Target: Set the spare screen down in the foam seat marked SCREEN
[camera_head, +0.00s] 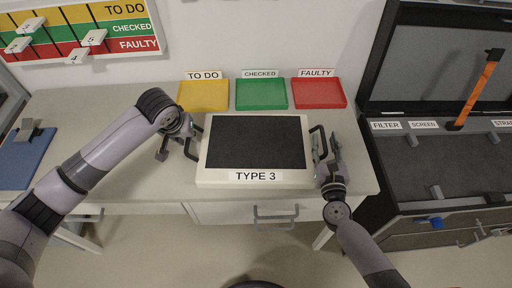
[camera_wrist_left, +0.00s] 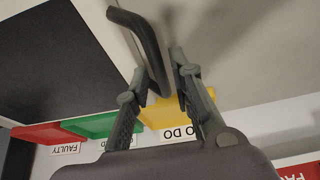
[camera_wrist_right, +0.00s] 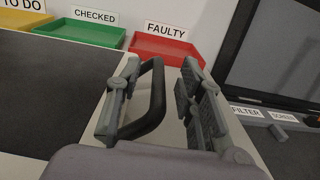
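The spare screen (camera_head: 255,142) is a pale panel with a dark face, labelled TYPE 3, lying flat on the desk. It has a dark handle on each side. My left gripper (camera_head: 178,142) is open at the left handle (camera_wrist_left: 148,45), whose bar shows between the fingers in the left wrist view. My right gripper (camera_head: 325,165) is open at the right handle (camera_wrist_right: 158,95), with its fingers on either side of the bar. The label SCREEN (camera_head: 424,125) is on the open case at the right, by the grey foam (camera_head: 465,165); the seat outline is unclear.
Yellow (camera_head: 203,95), green (camera_head: 261,94) and red (camera_head: 319,93) trays stand behind the screen. An orange strap (camera_head: 475,92) hangs at the case. A blue clipboard (camera_head: 22,160) lies at far left. The case (camera_head: 365,125) stands beside the desk's right edge.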

